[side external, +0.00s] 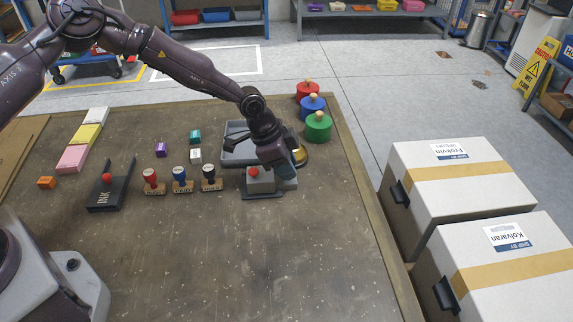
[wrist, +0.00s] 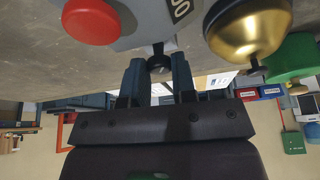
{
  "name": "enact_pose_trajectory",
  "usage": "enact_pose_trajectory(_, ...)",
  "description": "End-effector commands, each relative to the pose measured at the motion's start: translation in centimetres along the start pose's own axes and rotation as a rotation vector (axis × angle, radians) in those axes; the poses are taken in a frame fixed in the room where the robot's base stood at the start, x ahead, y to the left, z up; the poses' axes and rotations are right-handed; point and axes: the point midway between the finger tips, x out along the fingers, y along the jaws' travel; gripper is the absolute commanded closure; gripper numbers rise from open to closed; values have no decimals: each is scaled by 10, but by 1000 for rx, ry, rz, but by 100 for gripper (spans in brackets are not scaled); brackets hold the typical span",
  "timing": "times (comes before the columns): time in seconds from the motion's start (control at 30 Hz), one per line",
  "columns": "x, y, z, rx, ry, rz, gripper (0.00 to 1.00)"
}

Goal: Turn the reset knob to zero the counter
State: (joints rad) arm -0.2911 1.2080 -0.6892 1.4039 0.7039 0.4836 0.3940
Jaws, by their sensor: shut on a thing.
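The counter (side external: 262,185) is a grey box with a red button (side external: 253,172) on a dark base, standing on the table. In the wrist view its grey body (wrist: 135,33) is at the top, with the red button (wrist: 90,21) at left and part of a number display (wrist: 180,10) reading zeros; the other digits are cut off. The small dark reset knob (wrist: 158,63) sticks out from the counter. My gripper (wrist: 159,66) is shut on the knob, one finger on each side. In the side view my gripper's fingertips are hidden behind the wrist and counter.
A gold bell (wrist: 249,32) stands close beside the counter. A grey tray (side external: 238,157) lies behind it. Red, blue and green (side external: 318,127) lidded pots line the right edge. The front table is clear.

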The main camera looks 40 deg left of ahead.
Motion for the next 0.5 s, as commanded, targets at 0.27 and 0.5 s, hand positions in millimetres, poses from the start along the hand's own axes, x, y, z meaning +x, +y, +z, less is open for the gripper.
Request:
enact_pose_trajectory(0.27, 0, -2, 0, 238, -1, 102, 99)
enact_pose_trajectory(0.5, 0, -3, -1, 451, -1, 190, 99)
